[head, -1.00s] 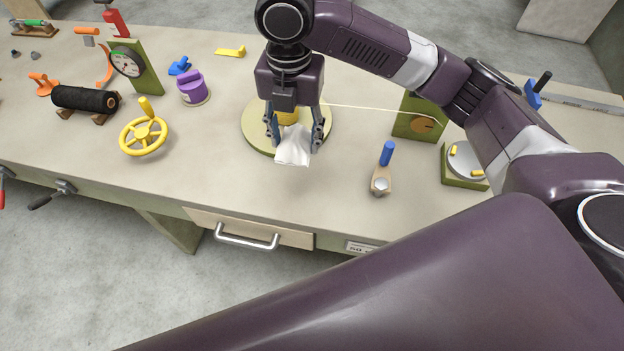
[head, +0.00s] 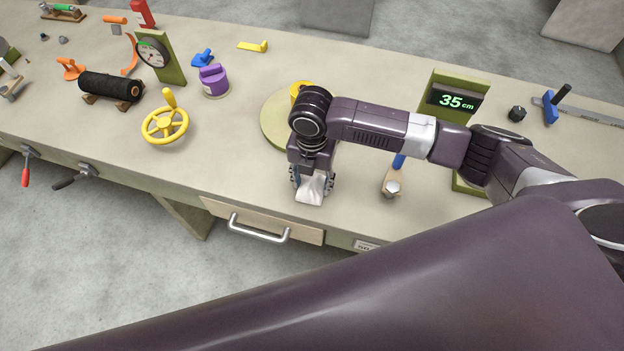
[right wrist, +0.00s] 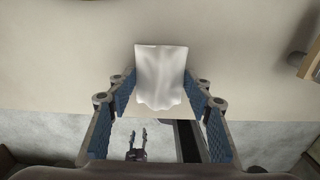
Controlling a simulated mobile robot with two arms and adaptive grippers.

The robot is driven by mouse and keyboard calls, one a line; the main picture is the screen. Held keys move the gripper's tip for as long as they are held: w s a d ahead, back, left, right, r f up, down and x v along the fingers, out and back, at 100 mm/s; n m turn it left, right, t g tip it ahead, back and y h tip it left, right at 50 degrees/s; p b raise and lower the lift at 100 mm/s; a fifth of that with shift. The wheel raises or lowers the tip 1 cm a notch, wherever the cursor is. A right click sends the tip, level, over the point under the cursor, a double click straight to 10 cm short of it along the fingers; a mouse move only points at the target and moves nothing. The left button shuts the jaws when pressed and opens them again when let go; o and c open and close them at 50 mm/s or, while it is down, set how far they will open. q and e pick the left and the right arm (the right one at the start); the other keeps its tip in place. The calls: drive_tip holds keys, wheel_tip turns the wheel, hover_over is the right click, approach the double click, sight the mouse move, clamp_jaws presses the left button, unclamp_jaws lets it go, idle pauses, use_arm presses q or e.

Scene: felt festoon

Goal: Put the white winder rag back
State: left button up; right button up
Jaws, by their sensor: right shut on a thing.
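My right gripper (head: 312,190) is shut on the white rag (head: 310,191) near the bench's front edge, above the drawer. The rag hangs from the fingers, and whether its lower edge touches the bench I cannot tell. In the right wrist view the rag (right wrist: 160,75) shows pale and creased between the fingers of the right gripper (right wrist: 160,112). Behind the arm, the round green plate (head: 272,118) carries a yellow spool (head: 299,89), partly hidden. My left gripper (right wrist: 137,140) shows small in the right wrist view, low over the floor, its two fingers apart; it is outside the head view.
A green display (head: 457,100) reads 35 cm. A yellow handwheel (head: 165,122), a purple pot (head: 214,80) and a black roll (head: 111,87) stand left. The bench between handwheel and gripper is clear.

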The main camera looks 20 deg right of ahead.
sight(312, 181)
drive_tip(key=shift+f, duration=0.2)
drive_tip(key=o, duration=1)
drive_tip(key=shift+r, duration=0.2)
wheel_tip(312, 181, up, 10)
drive_tip(key=b, duration=0.2)
drive_tip(key=shift+w+r+b, duration=0.1)
drive_tip(key=shift+r+b, duration=0.1)
drive_tip(key=shift+b, duration=0.15)
drive_tip(key=shift+r, duration=0.7)
